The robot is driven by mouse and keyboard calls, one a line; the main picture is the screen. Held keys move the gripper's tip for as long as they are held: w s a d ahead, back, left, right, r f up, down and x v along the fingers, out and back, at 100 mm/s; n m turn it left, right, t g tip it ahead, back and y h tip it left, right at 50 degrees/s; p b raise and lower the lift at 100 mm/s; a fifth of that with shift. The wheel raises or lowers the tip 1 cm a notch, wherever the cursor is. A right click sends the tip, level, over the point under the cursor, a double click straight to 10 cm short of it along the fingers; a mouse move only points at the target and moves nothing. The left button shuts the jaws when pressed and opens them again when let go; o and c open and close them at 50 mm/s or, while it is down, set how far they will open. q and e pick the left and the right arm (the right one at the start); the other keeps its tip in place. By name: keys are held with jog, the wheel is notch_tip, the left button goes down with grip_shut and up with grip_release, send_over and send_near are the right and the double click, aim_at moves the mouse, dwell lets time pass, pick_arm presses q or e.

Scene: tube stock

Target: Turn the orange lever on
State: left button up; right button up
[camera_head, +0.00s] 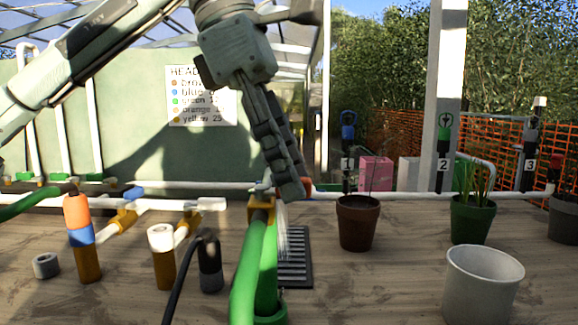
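My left gripper (293,186) reaches down from the upper left. Its fingertips are at the white pipe (370,195) behind the table, above the grate. The fingers overlap in this view, so their gap is hard to judge. A small orange-red piece (308,187) shows on the pipe just right of the fingertips. It may be the orange lever, partly hidden by the fingers; its position and any contact cannot be told. A mustard fitting (262,203) with green hose (252,265) sits below left of the fingertips. My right gripper is not in view.
On the wooden table stand an orange-and-blue-topped tube (78,240), a white-topped tube (162,258), a dark grey cylinder (210,265), a brown pot (358,222), a green pot (472,218) and a white bucket (482,285). A slatted grate (295,262) lies mid-table. Numbered posts stand behind.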

pick_arm(q)
grip_shut()
jog(key=shift+w+n+t, duration=0.25)
jog(key=shift+n+t, duration=0.15)
jog(key=shift+n, duration=0.6)
grip_release()
jog(key=v, duration=1.2)
